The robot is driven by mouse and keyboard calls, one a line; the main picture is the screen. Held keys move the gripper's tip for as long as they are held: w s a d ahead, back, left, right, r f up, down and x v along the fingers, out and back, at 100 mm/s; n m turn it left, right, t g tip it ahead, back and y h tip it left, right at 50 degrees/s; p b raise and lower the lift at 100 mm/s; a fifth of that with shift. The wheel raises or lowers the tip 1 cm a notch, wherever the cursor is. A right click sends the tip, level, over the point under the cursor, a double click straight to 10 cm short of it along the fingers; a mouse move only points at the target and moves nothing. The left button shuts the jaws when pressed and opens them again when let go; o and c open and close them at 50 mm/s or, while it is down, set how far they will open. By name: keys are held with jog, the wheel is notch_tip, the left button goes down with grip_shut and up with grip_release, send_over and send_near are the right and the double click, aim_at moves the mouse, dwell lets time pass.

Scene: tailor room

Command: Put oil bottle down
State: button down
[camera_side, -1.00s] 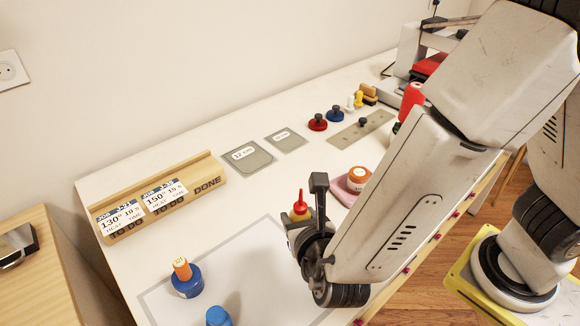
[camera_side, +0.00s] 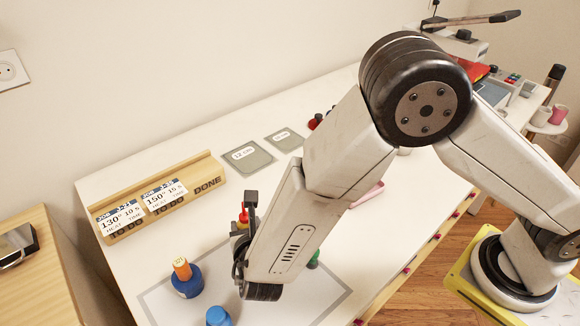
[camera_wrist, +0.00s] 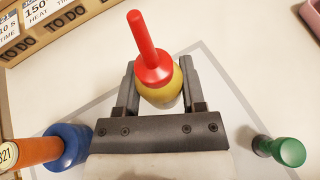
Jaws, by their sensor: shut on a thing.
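The oil bottle (camera_wrist: 158,75) has a red spout cap and a yellow body. In the wrist view it sits between the two dark fingers of my gripper (camera_wrist: 158,88), which is shut on it. In the side view the red tip of the oil bottle (camera_side: 244,215) shows beside my gripper (camera_side: 247,218), over the grey-outlined area of the table. My forearm hides most of the bottle there. I cannot tell whether its base touches the table.
A blue bottle with an orange top (camera_side: 186,279) stands left of my gripper, with a blue-capped item (camera_side: 218,316) in front. A green-topped item (camera_wrist: 285,151) stands to the right. A wooden card rack (camera_side: 160,197) and grey plates (camera_side: 247,158) lie behind.

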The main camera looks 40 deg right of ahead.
jog(key=shift+w+a+f, duration=0.1)
jog(key=shift+w+f, duration=0.1)
jog(key=shift+f, duration=0.05)
jog(key=shift+w+f, duration=0.1)
jog(key=shift+f, duration=1.65)
jog(key=shift+f, duration=0.15)
jog(key=shift+c, duration=0.9)
grip_release()
jog(key=shift+r, duration=0.2)
jog(key=shift+v, duration=3.75)
